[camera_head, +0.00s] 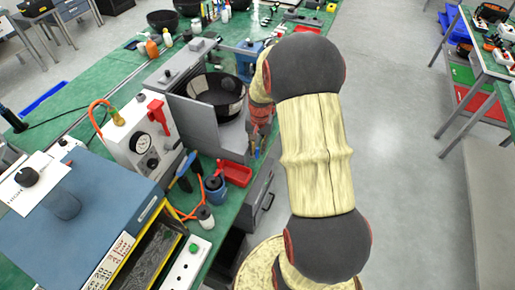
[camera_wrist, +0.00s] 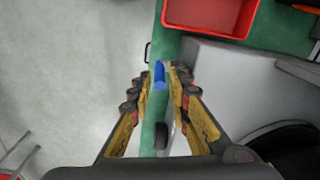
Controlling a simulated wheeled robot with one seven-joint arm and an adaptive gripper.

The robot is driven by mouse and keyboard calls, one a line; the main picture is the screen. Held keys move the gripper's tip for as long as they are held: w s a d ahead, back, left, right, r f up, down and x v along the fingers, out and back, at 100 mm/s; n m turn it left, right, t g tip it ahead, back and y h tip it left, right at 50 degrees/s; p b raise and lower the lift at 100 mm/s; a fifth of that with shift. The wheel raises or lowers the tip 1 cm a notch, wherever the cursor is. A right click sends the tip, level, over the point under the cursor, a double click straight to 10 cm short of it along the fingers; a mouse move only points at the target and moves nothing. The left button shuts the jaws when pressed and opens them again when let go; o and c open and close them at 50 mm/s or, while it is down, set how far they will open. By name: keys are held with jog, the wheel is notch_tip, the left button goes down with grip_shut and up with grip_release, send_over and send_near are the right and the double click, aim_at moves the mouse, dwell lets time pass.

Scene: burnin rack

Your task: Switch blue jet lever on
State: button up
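A blue lever (camera_wrist: 159,75) lies between the fingertips of my gripper (camera_wrist: 160,77) in the wrist view. The fingers stand apart on either side of it, partly open. The right finger is very close to it; I cannot tell whether they touch. A dark rounded knob (camera_wrist: 162,137) shows nearer the palm. In the head view my gripper (camera_head: 257,140) points down at the bench's right edge, beside the grey machine (camera_head: 208,132). A small blue tip (camera_head: 256,154) shows there; my arm hides much of this area.
A red tray (camera_head: 235,173) sits on the green bench close by; it also shows in the wrist view (camera_wrist: 212,30). A black bowl (camera_head: 215,92) sits in the grey machine. A white gauge box (camera_head: 142,140) stands to the left. The floor right of the bench is clear.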

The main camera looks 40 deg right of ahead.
jog(key=shift+c, duration=1.3)
grip_shut()
jog(key=shift+s+a+f+t+h+b, duration=0.1)
jog(key=shift+s+a+t+h+b, duration=0.25)
jog(key=shift+h+b, duration=0.5)
jog(key=shift+a+h, duration=0.2)
jog(key=shift+h, duration=0.15)
jog(key=shift+w, duration=0.1)
jog(key=shift+o, duration=1.4)
grip_release()
